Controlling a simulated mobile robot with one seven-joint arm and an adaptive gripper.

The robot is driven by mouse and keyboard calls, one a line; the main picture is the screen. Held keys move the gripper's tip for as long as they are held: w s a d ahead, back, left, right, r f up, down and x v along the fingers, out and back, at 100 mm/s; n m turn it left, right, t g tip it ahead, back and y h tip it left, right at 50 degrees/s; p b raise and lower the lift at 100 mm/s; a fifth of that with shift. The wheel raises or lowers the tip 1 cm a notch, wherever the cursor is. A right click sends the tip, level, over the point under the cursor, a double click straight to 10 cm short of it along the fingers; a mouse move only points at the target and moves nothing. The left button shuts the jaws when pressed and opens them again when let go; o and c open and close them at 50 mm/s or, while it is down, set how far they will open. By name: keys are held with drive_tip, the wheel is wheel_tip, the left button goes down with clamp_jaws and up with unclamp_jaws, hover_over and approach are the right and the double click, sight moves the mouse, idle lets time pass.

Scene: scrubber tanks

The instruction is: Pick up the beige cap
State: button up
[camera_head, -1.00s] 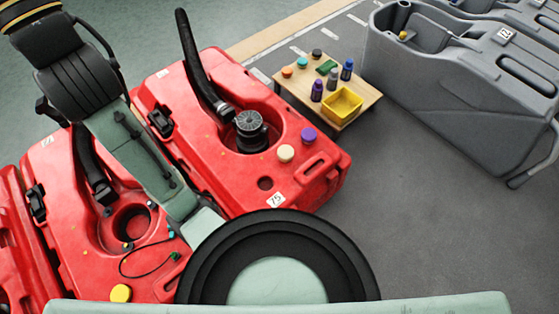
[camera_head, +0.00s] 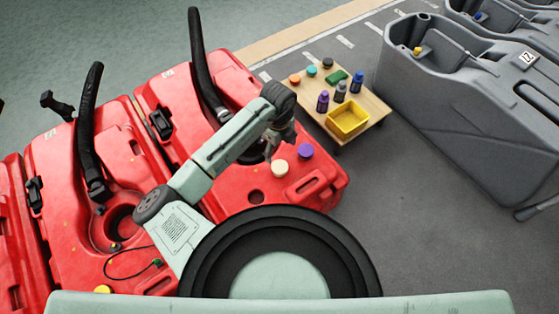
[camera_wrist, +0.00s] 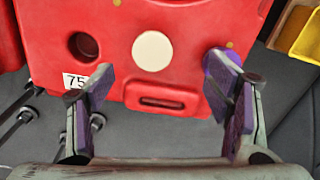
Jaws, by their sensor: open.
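The beige cap (camera_head: 280,168) sits on top of the red tank (camera_head: 232,195), near its front right corner. In the wrist view the beige cap (camera_wrist: 152,51) is a plain round disc, fully visible between and beyond the fingers. My gripper (camera_head: 279,146) is open and empty, above the tank next to the cap. In the wrist view my gripper (camera_wrist: 160,75) shows its two purple-padded fingers wide apart, not touching the cap.
A purple cap (camera_head: 305,150) sits right beside the beige one, partly hidden by the right finger in the wrist view. A wooden table (camera_head: 378,108) with a yellow bin (camera_head: 347,119), bottles and caps stands beyond. A black hose (camera_head: 207,70) rises from the tank.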

sight(279, 166)
drive_tip(key=f, duration=0.7)
drive_tip(key=s+f+p, duration=0.1)
drive_tip(key=f, duration=0.3)
drive_tip(key=shift+s+f, duration=0.1)
drive_tip(key=shift+c, duration=0.3)
drive_tip(key=c, duration=1)
